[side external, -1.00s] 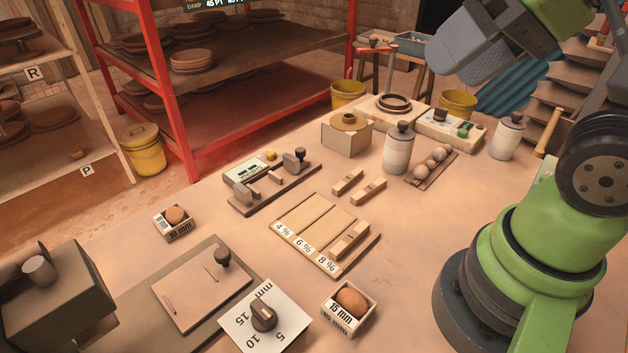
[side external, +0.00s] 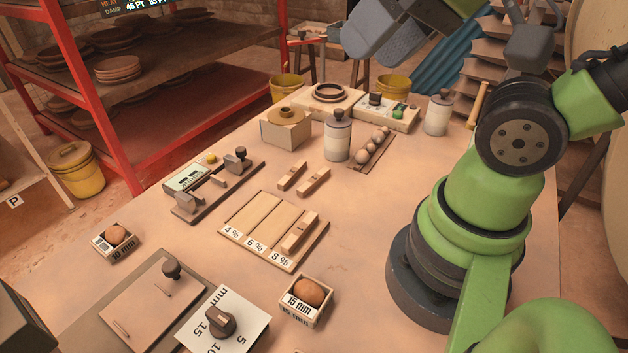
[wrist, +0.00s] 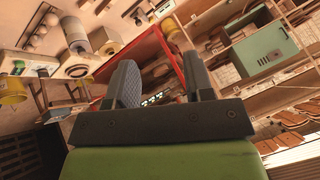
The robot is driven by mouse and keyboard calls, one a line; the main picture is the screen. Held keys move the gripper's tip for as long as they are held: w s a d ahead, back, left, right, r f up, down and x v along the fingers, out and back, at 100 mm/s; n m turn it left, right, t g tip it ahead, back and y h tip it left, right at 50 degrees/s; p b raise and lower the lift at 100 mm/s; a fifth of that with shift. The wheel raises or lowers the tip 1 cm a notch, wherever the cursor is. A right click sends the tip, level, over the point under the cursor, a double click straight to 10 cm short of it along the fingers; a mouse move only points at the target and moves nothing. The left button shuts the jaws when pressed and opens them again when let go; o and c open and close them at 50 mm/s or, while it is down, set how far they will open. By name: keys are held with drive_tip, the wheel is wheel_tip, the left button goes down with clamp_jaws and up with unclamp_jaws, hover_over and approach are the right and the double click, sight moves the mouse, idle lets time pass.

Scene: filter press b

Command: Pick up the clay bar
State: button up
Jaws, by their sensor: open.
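Two short clay-coloured bars lie on the bench behind the sorting board: a left bar (side external: 292,176) and a right bar (side external: 314,181). A third bar (side external: 299,232) lies in the 8 % lane of the wooden board (side external: 254,243); its 4 % and 6 % lanes look empty. I cannot tell which bar the task names. My gripper (side external: 385,40) is high above the back of the bench, partly cut off by the top edge, away from the bars. In the wrist view my gripper (wrist: 160,68) is open, with nothing between its fingers.
A gauge stand (side external: 216,183) is left of the board. A bottle (side external: 337,136), a cardboard box (side external: 286,127) and a tray of balls (side external: 371,147) stand behind the bars. A 15 mm box (side external: 306,300) and dial card (side external: 224,320) are in front. Bare bench lies right of the board.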

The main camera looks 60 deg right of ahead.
drive_tip(key=shift+w, duration=0.1)
drive_tip(key=m+g+h, duration=0.2)
drive_tip(key=m+g, duration=0.5)
drive_tip(key=m, duration=0.8)
hover_over(312, 180)
wheel_tip(312, 180, down, 25)
drive_tip(key=shift+f, duration=3.1)
drive_tip(key=shift+c, duration=0.2)
clamp_jaws()
